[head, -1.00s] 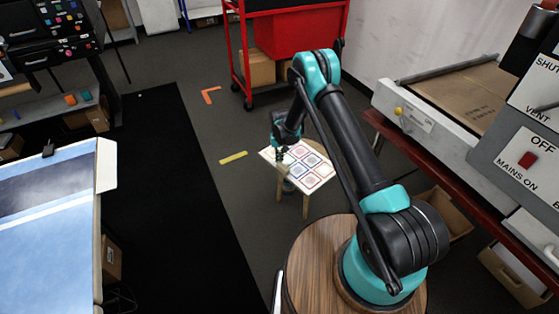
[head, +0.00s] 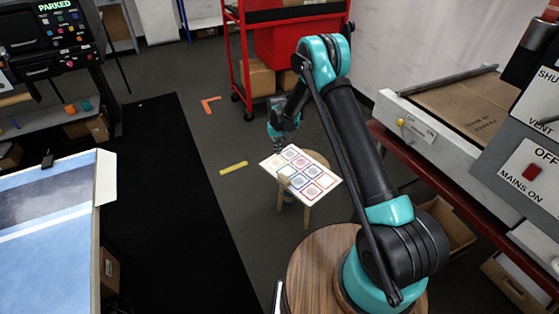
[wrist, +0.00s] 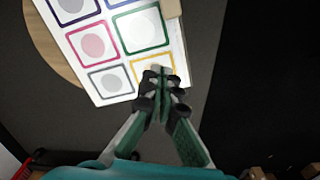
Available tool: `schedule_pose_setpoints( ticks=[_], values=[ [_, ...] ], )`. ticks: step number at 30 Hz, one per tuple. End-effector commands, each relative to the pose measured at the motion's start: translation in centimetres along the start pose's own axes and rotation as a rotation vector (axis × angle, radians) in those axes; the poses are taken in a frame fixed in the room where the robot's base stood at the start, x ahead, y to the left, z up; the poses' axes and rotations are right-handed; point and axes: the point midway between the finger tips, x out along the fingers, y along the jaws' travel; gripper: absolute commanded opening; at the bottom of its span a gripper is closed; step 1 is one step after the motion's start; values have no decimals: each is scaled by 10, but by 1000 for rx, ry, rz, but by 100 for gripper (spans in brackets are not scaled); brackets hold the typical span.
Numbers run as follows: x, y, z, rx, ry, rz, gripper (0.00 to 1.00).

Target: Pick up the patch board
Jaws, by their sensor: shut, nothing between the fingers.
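The patch board (head: 322,180) is a white panel with rows of coloured square frames around round patches. It lies on a small round wooden stool (head: 318,158), and its left part overhangs the stool top. My gripper (head: 279,148) is at the board's far left edge in the head view. In the wrist view my gripper (wrist: 162,78) is shut and empty, its fingertips overlapping the board's (wrist: 112,66) edge by a yellow-framed patch. I cannot tell whether they touch it. A tan tab (wrist: 170,8) sits on another edge of the board.
A red trolley (head: 290,40) stands behind the stool. A machine with a red switch (head: 532,171) is at right, a wooden round top (head: 315,262) in front. A black mat (head: 170,190) and open grey floor lie left of the stool.

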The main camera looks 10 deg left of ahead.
Motion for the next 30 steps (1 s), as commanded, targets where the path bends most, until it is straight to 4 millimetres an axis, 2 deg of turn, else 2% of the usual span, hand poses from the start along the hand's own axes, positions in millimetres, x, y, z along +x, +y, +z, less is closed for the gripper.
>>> schedule_pose_setpoints(
  ticks=[5, 18, 24, 30],
  values=[
    [20, 1, 0, 3, 0, 0, 0],
    [103, 1, 0, 3, 0, 0, 0],
    [99, 0, 29, 3, 0, 0, 0],
    [99, 0, 40, 3, 0, 0, 0]
  ],
)
